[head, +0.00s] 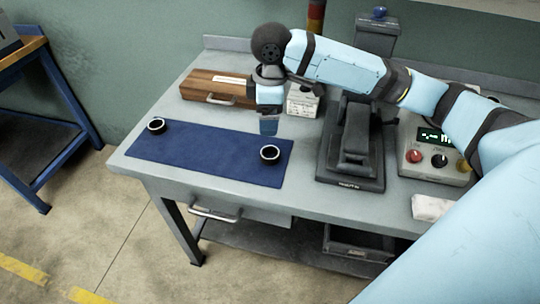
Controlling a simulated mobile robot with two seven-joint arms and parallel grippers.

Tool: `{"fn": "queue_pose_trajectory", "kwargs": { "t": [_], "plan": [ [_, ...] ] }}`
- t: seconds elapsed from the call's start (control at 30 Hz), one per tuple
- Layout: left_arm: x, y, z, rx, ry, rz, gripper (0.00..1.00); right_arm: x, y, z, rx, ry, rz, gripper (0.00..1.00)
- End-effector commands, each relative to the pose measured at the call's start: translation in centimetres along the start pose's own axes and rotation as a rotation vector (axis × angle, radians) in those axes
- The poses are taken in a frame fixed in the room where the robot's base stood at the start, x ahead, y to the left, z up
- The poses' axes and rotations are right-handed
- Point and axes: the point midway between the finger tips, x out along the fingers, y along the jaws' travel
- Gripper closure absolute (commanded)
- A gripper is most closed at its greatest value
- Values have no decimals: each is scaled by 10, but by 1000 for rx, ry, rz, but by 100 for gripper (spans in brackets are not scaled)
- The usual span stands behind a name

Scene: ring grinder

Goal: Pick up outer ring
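Two small dark rings with pale rims lie apart on a blue mat (205,152). One ring (157,131) is near the mat's left end, the other ring (270,159) near its right end. I cannot tell which is the outer ring. My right gripper (268,127) reaches in from the right and points down, above and just behind the right-hand ring, apart from it. Its fingers overlap in this view, so I cannot tell whether it is open or shut. No held object shows. My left gripper is not in view.
A wooden box (205,88) and a small white box (304,104) stand behind the mat. A dark machine (352,165) stands to its right, then a control box (430,165) with knobs and a white cloth-like item (432,207). The mat between the rings is clear.

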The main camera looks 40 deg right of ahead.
Motion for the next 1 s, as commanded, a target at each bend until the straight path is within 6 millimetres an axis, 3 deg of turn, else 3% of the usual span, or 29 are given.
{"fn": "queue_pose_trajectory", "kwargs": {
  "t": [0.17, 0.5, 0.83, 1.0],
  "plan": [
    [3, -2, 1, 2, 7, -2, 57, 1, 3, 11, -3, -44, -2, 15],
    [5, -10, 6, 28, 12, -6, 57, 64, 3, 13, -2, -44, -3, 15],
    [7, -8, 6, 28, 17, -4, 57, 87, 2, 13, -3, -41, -2, 15],
    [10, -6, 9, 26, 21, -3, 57, 113, 1, 12, -3, -42, -3, 15]
  ]
}}
